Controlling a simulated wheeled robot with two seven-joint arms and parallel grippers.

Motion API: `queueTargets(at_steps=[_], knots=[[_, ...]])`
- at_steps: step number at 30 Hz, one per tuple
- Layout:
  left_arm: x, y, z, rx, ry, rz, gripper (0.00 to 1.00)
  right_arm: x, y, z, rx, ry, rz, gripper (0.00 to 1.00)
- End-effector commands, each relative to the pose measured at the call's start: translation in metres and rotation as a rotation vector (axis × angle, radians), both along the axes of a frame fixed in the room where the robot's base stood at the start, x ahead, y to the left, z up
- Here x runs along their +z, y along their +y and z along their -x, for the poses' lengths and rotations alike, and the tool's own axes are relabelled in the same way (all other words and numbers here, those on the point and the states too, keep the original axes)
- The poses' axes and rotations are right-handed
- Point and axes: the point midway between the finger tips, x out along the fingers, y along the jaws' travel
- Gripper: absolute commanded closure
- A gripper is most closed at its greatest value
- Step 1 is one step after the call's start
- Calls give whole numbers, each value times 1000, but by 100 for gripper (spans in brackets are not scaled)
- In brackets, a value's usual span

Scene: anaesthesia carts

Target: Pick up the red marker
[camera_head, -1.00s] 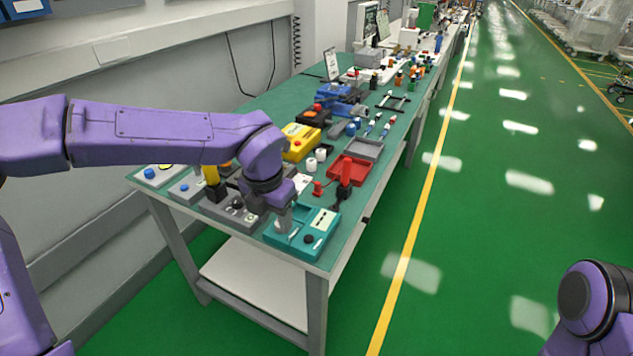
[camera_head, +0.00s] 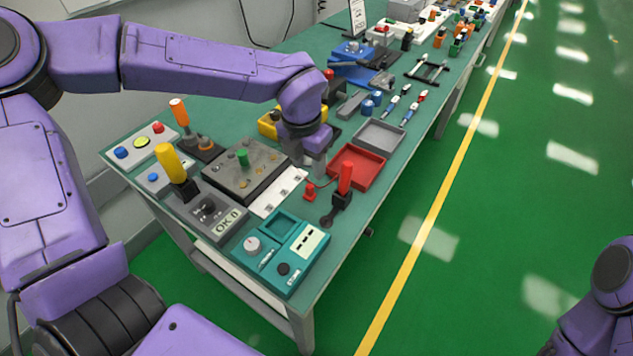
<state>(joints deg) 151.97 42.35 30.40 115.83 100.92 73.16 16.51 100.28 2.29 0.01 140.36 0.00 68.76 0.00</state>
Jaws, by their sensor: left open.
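A slim marker with a red end (camera_head: 421,98) lies on the green table near its right edge, beside a similar slim one with a blue end (camera_head: 398,99). I take the red-ended one as the red marker; it is small in view. My left gripper (camera_head: 317,168) points down over the table, left of the red tray and well nearer than the marker. It is open and nothing shows in it; its fingertips are partly hard to make out. My right arm shows only at the lower right edge, and its gripper is out of view.
A red tray (camera_head: 374,167) and a grey tray (camera_head: 378,136) lie between my left gripper and the markers. A red-handled lever (camera_head: 345,178) stands by the red tray. A teal device (camera_head: 293,269) and control boxes fill the near end. The aisle floor is clear.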

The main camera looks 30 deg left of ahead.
Motion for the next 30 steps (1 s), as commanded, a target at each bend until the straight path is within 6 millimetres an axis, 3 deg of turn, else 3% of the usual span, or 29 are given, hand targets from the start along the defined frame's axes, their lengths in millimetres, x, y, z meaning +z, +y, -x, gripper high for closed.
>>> queueTargets(at_steps=[3, 8, 15, 23, 27, 30], knots=[[-22, 1, -1, 4, 5, -1, 53, 2, 0, 1, 0, 1, 0, 57], [-40, 1, -3, 3, 5, -1, 53, 5, 0, 0, 0, 1, -1, 57], [-81, 0, -7, 1, 4, -1, 53, 11, 0, 0, 0, 0, 0, 57], [-86, -1, -9, 0, 0, 0, 53, 11, 0, 0, 0, 0, 0, 57], [-86, -1, -9, -1, 1, 0, 99, 11, 0, 0, 0, 0, 0, 57], [-86, -1, -9, -1, 1, 0, 100, 11, 0, 0, 0, 0, 0, 57]])
